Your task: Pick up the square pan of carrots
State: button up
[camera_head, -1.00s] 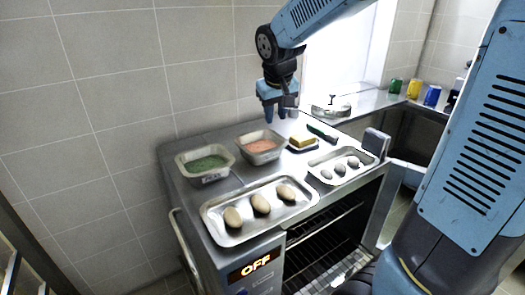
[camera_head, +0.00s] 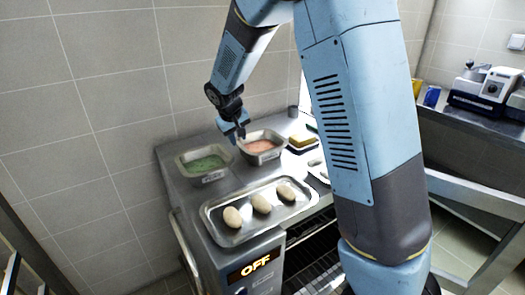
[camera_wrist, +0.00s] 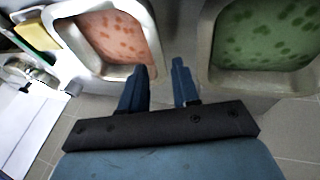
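The square metal pan of carrots (camera_head: 264,158), with orange-pink slices inside, sits on the steel worktop towards the back. It also shows at upper left in the wrist view (camera_wrist: 154,36). My gripper (camera_head: 239,137) is open and empty, pointing down by the left side of this pan. In the wrist view my gripper's two fingers (camera_wrist: 162,68) are apart; the left fingertip overlaps the pan's corner, and the right one is over the gap between the two pans. I cannot tell whether a finger touches the rim.
A similar pan with green contents (camera_head: 184,171) stands close on the left. A long tray (camera_head: 238,233) with several brown egg-shaped items lies in front. A yellow-topped block (camera_head: 302,139) is to the right. A tiled wall rises behind; my arm hides part of the worktop's right side.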

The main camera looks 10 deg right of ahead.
aim_at(242, 147)
jog(key=x, duration=0.3)
jog(key=shift+w+f, duration=0.15)
jog(key=shift+f, duration=0.2)
jog(key=shift+s+d+x, duration=0.1)
jog(key=shift+d+x, duration=0.05)
jog(key=shift+x, duration=1.15)
jog(key=shift+s+d+x, duration=0.15)
jog(key=shift+x, duration=1.15)
grip_shut()
